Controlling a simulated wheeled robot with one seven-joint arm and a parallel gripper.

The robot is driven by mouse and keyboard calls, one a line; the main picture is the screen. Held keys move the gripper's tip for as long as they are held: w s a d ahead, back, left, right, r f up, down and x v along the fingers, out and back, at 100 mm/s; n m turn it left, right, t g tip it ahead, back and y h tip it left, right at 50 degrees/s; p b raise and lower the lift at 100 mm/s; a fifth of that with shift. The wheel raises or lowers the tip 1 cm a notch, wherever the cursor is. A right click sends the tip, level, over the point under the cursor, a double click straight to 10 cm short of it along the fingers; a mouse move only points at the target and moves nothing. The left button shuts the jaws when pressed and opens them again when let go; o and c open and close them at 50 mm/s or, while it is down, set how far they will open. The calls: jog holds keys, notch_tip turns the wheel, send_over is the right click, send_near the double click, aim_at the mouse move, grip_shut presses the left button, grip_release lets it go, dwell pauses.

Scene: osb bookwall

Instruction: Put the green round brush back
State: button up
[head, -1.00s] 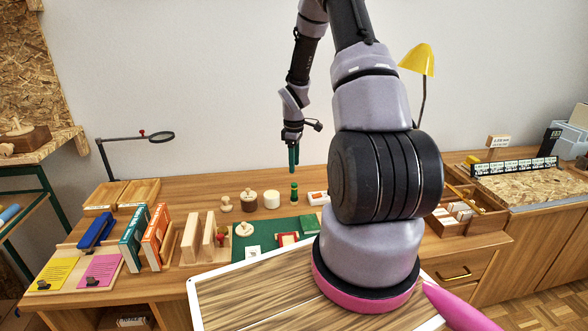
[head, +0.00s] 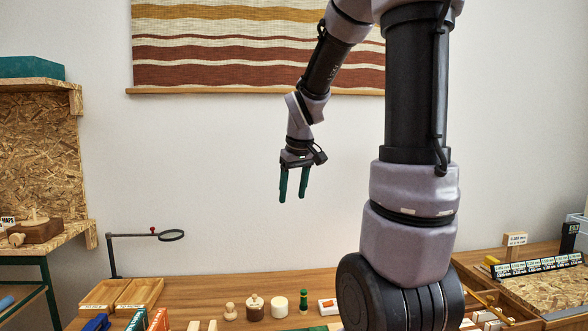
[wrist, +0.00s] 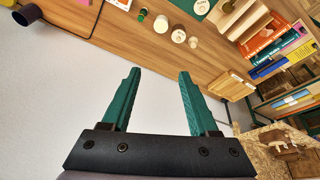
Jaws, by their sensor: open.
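A small green upright object (head: 304,300), which looks like the green round brush, stands on the wooden desk (head: 190,291). It is right of a white round pot (head: 279,307) in the head view. It also shows as a small green spot near the top of the wrist view (wrist: 143,12). Its finer shape is too small to tell. My gripper (head: 293,190) has green fingers spread apart, pointing down, with nothing between them. It hangs well above the desk, in front of the pale wall. The wrist view shows the same empty gap between the fingers (wrist: 159,74).
A wooden jar (head: 254,308) and a wooden knob (head: 230,312) stand left of the pot. A red-and-white box (head: 327,306) is close on the brush's right. A magnifier on an arm (head: 172,236) rises at left. The air around my gripper is clear.

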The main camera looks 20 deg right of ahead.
jog(key=s+a+r+m+t+y, duration=0.1)
jog(key=s+a+r+m, duration=0.2)
jog(key=s, duration=0.5)
jog(key=s+a+r+m+t+y, duration=0.1)
jog(key=s+a+r+m+t, duration=0.1)
jog(key=s+r, duration=0.4)
jog(key=shift+s+a+m, duration=0.4)
jog(key=shift+s+a, duration=0.45)
jog(key=shift+s, duration=0.2)
